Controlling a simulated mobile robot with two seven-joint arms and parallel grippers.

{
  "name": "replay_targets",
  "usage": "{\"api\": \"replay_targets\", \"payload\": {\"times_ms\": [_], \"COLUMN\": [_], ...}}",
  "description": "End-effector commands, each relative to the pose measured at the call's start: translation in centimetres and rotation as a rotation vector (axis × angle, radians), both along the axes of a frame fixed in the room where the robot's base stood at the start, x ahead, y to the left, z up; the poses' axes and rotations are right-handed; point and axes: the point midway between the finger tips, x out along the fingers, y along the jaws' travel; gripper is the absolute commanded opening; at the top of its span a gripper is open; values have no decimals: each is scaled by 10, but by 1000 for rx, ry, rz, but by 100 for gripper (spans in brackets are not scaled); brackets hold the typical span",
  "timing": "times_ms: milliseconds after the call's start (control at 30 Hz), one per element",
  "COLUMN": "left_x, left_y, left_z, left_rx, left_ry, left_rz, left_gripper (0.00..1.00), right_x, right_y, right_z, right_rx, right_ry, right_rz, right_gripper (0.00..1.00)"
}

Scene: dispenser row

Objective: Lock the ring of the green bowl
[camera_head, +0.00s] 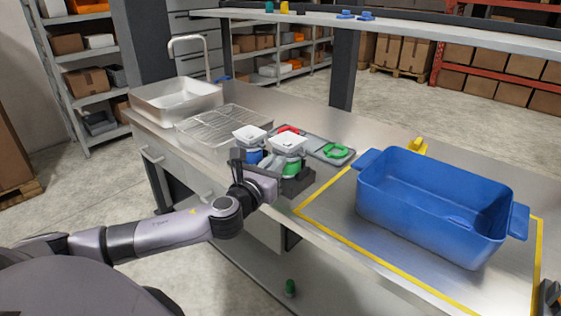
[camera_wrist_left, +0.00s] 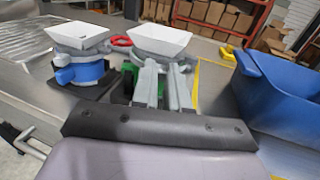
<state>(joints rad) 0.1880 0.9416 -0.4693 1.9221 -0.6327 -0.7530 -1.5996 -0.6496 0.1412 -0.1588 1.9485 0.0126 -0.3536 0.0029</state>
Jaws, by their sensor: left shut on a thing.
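The green bowl (camera_head: 291,168) is a green-bodied unit under a white square top (camera_head: 287,141), with a grey collar between them. It stands upright on a dark base, right of a similar blue unit (camera_head: 254,156). My left gripper (camera_head: 274,170) is at its near side, shut on part of it, apparently the grey ring. In the left wrist view, both fingers (camera_wrist_left: 163,88) reach to the grey collar below the white top (camera_wrist_left: 160,40). A little green body (camera_wrist_left: 128,82) shows left of the fingers; they hide the exact contact. My right gripper is not recognisable.
A grey tray (camera_head: 318,142) behind the units carries a red handle-shaped piece and a green one (camera_head: 337,151). A wire rack (camera_head: 222,127) and metal sink (camera_head: 178,97) are left. A big blue bin (camera_head: 430,205) stands right, inside yellow tape. A yellow object (camera_head: 417,146) is behind it.

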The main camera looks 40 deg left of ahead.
Motion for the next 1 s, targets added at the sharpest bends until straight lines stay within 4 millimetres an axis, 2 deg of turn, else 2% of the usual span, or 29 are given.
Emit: {"api": "replay_targets", "payload": {"times_ms": [333, 833, 867, 1000], "left_x": [-1, -1, -1, -1], "left_y": [10, 10, 11, 10], "left_z": [-1, 0, 0, 0], "left_rx": [1, 0, 0, 0], "left_ry": [0, -2, -2, -2], "left_rz": [-120, -136, -135, -135], "left_gripper": [0, 0, 23, 26], "right_x": [0, 0, 0, 0], "right_y": [0, 1, 1, 1], "right_z": [-6, -6, -6, -6], "right_rx": [2, 2, 2, 2], "right_ry": [0, -1, -1, -1], "right_rz": [-1, -1, -1, -1], "right_gripper": [53, 53, 53, 53]}}
